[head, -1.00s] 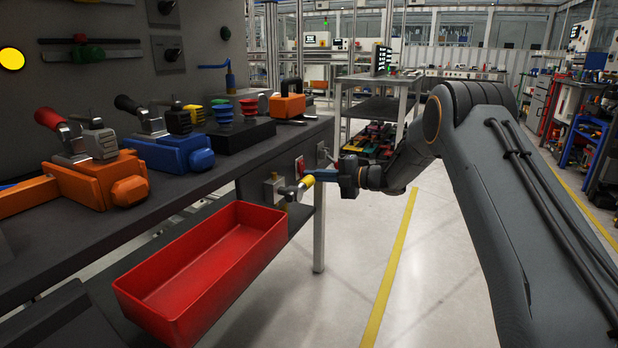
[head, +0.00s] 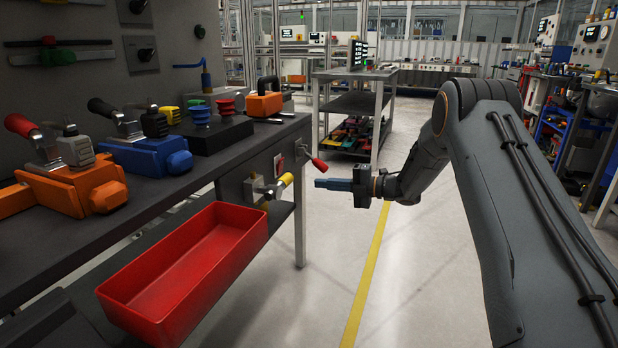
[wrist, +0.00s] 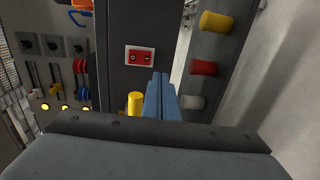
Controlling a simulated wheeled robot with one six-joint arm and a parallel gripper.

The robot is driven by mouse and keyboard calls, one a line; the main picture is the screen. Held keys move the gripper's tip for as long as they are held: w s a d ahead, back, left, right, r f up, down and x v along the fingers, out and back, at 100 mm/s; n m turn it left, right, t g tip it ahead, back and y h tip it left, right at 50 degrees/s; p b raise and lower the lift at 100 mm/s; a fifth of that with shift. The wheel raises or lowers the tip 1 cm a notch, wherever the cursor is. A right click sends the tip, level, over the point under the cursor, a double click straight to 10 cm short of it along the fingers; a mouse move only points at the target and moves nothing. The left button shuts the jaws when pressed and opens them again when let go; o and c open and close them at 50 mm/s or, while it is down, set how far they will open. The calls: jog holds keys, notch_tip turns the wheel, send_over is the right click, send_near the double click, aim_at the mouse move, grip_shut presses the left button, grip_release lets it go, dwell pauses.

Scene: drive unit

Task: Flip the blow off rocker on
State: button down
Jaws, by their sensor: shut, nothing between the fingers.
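A small red plate with a pale border and dark switch (wrist: 140,57), which looks like the rocker, is on the dark bench front in the wrist view. In the head view it is a small red and white patch (head: 278,164) on the bench front; its position on or off is too small to tell. My gripper (head: 317,183) has its blue fingers together, empty, pointing left toward the bench front and apart from it. In the wrist view the fingertips (wrist: 160,75) appear just right of and below the plate.
A yellow-tipped valve handle (head: 286,180) and a red-tipped lever (head: 318,163) stick out on either side of the plate. A red bin (head: 228,262) sits below the bench's left part. Clamps and a black block (head: 212,138) stand on top.

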jog(key=shift+s+d+f, duration=0.1)
jog(key=shift+s+d, duration=0.1)
jog(key=shift+d, duration=0.35)
jog(key=shift+s+d+f, duration=0.1)
jog(key=shift+s+d, duration=0.1)
jog(key=shift+d, duration=0.3)
